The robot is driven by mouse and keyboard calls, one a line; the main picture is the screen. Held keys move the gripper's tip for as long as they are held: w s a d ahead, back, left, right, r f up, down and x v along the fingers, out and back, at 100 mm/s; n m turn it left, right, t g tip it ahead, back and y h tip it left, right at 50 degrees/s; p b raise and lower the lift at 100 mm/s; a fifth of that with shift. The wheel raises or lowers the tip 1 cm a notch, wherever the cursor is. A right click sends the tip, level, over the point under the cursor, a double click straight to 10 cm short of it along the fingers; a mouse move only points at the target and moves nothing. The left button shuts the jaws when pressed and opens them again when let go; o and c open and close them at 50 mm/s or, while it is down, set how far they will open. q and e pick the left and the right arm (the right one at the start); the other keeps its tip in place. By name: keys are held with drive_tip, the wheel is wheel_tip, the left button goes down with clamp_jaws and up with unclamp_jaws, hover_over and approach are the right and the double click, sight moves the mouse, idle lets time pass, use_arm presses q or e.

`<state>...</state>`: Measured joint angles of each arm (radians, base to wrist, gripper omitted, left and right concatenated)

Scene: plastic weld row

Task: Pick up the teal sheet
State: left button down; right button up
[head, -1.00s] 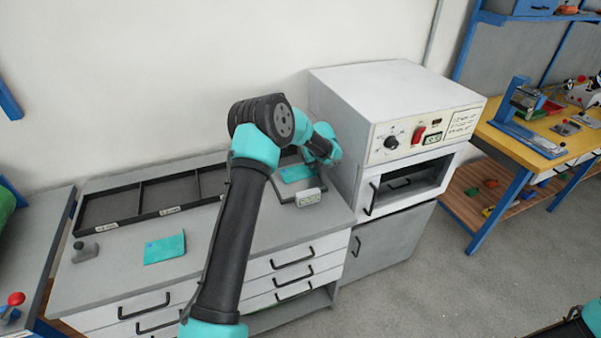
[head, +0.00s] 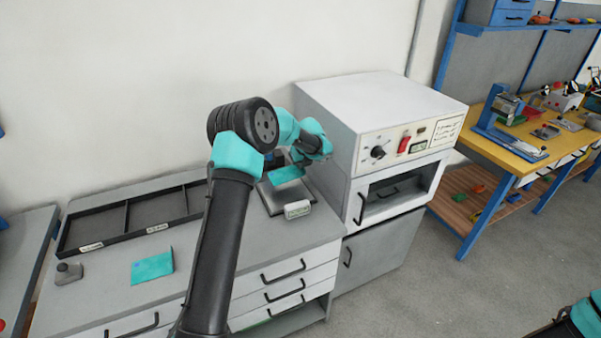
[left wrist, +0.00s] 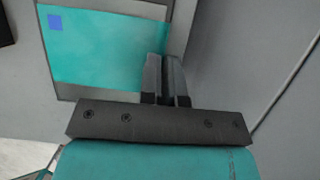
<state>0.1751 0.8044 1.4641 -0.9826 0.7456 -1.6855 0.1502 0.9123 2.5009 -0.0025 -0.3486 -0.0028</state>
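A teal sheet (head: 287,173) is at the right end of the grey bench, above the small scale (head: 297,209). In the left wrist view the sheet (left wrist: 105,50) is flat, with a blue square at one corner. My left gripper (left wrist: 166,78) has its fingers close together at the sheet's right edge. It appears shut on that edge and holds the sheet a little above the scale. A second teal sheet (head: 152,267) lies on the bench at the left. My right gripper is not in view; only part of my right arm shows at the lower right.
A divided black tray (head: 128,222) lies along the back of the bench. A small grey block (head: 68,273) is at the left. A white oven-like machine (head: 380,120) stands close to the right of the scale. The bench between the tray and the drawers is mostly clear.

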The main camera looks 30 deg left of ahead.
use_arm(q)
drive_tip(key=shift+r, duration=2)
drive_tip(key=shift+s+a, duration=0.1)
